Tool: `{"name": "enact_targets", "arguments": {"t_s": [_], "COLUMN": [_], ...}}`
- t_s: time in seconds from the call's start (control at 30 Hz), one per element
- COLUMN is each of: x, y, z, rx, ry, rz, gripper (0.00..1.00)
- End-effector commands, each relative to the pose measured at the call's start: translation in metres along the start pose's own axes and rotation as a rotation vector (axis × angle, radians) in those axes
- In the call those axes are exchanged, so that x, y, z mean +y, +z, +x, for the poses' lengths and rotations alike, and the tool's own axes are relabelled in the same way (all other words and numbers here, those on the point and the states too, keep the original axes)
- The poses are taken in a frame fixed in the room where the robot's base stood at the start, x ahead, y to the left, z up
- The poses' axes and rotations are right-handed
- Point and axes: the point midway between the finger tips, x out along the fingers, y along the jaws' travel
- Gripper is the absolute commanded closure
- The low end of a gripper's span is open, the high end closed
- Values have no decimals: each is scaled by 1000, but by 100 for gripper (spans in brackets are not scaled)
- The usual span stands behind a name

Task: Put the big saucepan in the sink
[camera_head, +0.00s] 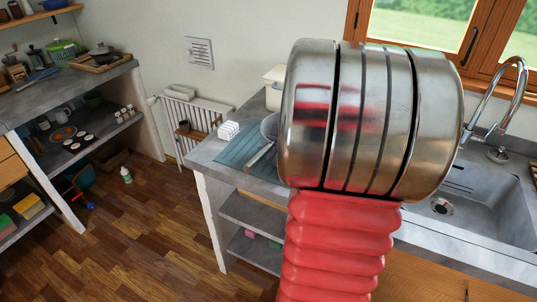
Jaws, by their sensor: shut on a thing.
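The grey sink (490,208) is set into the counter at the right, with its drain showing in the basin. My own arm, a red ribbed sleeve topped by a large steel drum, fills the middle of the view. My gripper does not show. Just left of the drum, part of a grey pan (269,127) shows, with a handle slanting down to the left over a teal mat. The drum hides the rest of it. I cannot tell whether this is the big saucepan, or whether it rests on the mat or is held above it.
A chrome tap (514,82) arches over the sink. A small white ribbed item (228,131) stands by the teal mat (239,149). A cream container (273,98) is behind. Shelves with crockery (75,140) stand at the left. The wooden floor (145,230) between is mostly clear.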

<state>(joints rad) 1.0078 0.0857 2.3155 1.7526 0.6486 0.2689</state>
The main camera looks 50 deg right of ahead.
Motion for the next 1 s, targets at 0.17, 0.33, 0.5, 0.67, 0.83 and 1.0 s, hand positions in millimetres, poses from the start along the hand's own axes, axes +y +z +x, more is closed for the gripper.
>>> {"name": "enact_targets", "arguments": {"t_s": [0.17, 0.33, 0.5, 0.67, 0.83, 1.0], "x": [2, 12, 18, 18, 18, 20], "y": [-3, -16, -25, -25, -26, -26], "z": [3, 12, 19, 19, 20, 20], "rx": [-1, -1, -1, -2, -2, -1], "ry": [0, 2, 0, -1, -1, 0], "rz": [1, 1, 0, -2, -2, -1], "gripper": [100, 100, 100, 100, 100, 71]}}
